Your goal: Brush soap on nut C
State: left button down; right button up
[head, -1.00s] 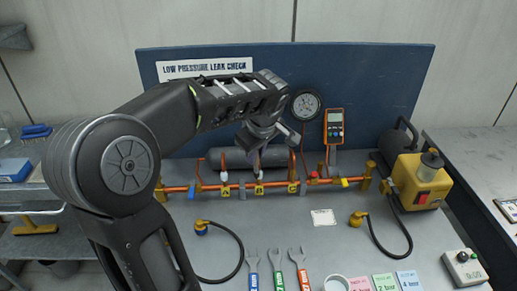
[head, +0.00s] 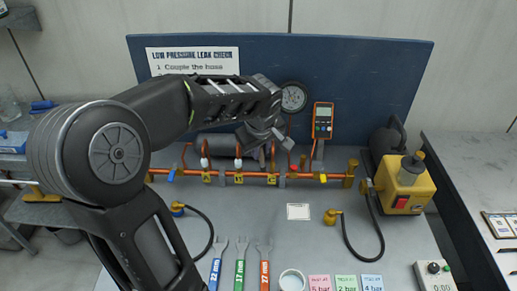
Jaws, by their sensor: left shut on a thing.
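An orange-brown pipe manifold (head: 330,177) runs along the back of the bench with a row of fittings and yellow tags. The third tag (head: 272,179) appears to mark nut C; its letter is too small to read surely. White blobs sit on the two fittings to its left, at the first (head: 204,163) and second (head: 238,164) tags. My left gripper (head: 262,142) is above and slightly behind the third fitting, shut on a thin tool (head: 262,158), likely the brush, pointing down. Its tip is small and partly hidden, so contact with the nut cannot be told. My right gripper is not in view.
A round white pot (head: 292,280), several wrenches (head: 240,262) and coloured cards (head: 345,282) lie at the front. A yellow pump (head: 402,185) with a black hose stands right. A gauge (head: 293,97) and orange meter (head: 323,120) are behind. Mid-bench is mostly clear.

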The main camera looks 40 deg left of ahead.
pick_arm(q)
jog(key=shift+w+f, duration=0.1)
dwell(0.3)
jog(key=w+a+f+b, duration=0.1)
jog(key=w+f+b, duration=0.1)
jog(key=w+f, duration=0.2)
jog(key=shift+w+a+f, duration=0.3)
jog(key=shift+w+f, duration=0.05)
jog(key=shift+w, duration=0.25)
dwell(0.3)
jog(key=shift+r, duration=0.1)
dwell(0.5)
jog(key=s+d+r, duration=0.3)
jog(key=r, duration=0.1)
jog(key=shift+s+d+r, duration=0.15)
jog(key=shift+s+r, duration=0.25)
dwell(0.3)
